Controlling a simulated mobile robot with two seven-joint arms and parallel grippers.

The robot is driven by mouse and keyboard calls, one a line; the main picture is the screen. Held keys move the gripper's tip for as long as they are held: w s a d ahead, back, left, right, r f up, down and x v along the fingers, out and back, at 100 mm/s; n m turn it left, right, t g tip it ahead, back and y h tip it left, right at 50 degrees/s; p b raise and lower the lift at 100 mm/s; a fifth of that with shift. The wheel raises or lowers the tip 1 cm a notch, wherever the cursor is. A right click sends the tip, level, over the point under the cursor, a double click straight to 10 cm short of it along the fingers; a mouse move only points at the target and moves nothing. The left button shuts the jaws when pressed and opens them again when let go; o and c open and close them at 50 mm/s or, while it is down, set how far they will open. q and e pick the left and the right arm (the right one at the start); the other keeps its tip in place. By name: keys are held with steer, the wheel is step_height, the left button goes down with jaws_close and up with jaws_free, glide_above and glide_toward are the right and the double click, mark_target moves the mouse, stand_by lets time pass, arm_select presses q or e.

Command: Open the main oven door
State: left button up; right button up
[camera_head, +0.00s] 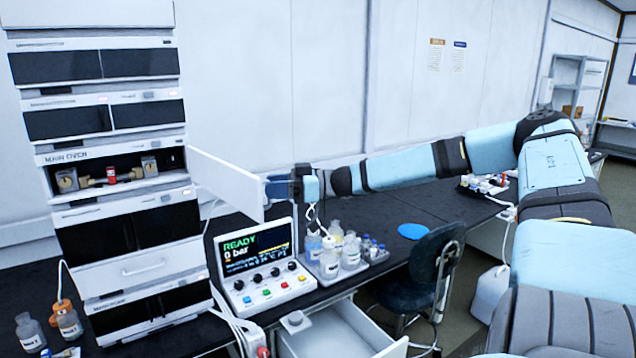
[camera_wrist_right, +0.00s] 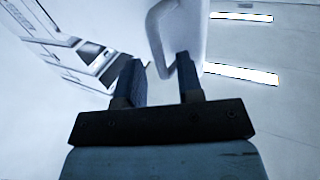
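The main oven (camera_head: 68,157) is a labelled bay in the tall white instrument stack at the left. Its white door (camera_head: 225,182) stands swung wide open to the right of the stack, and valves and a red fitting (camera_head: 111,174) show inside. My right gripper (camera_head: 272,188) is at the door's free edge. In the right wrist view, my two dark fingers (camera_wrist_right: 158,72) are apart, with the door's white loop handle (camera_wrist_right: 158,45) between or just beyond their tips. A gap shows beside the left finger; contact is unclear. My left gripper is out of view.
Below the door stands a control box (camera_head: 262,265) with a READY screen. A tray of bottles (camera_head: 345,258) is right of it. A dark chair (camera_head: 425,275) and an open white drawer (camera_head: 335,335) are in front of the black bench (camera_head: 385,207).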

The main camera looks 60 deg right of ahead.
steer(key=b+v, duration=0.1)
steer(key=v, duration=1.1)
steer(key=shift+s+r+b, duration=0.2)
steer(key=shift+s+b, duration=0.1)
steer(key=shift+s, duration=0.05)
steer(key=shift+d, duration=0.1)
steer(key=w+a+f+g, duration=0.1)
steer(key=a+f, duration=0.9)
steer(key=f, duration=0.5)
steer(key=a+f, duration=1.1)
steer(key=f, duration=0.5)
steer(key=s+a+f+m+h, duration=0.1)
steer(key=s+a+f+h, duration=0.2)
steer(key=s+a+f, duration=0.2)
steer(key=s+a+f+m+g+h, duration=0.1)
steer(key=s+a+f, duration=0.4)
steer(key=a, duration=0.6)
steer(key=s+a+f+m+h, duration=0.3)
steer(key=s+a+f+h, duration=0.1)
steer(key=s+a+f, duration=0.2)
step_height(320, 180, down, 2)
steer(key=shift+a+f+h+p, duration=0.1)
steer(key=shift+a+h+p, duration=0.3)
steer(key=shift+a, duration=0.5)
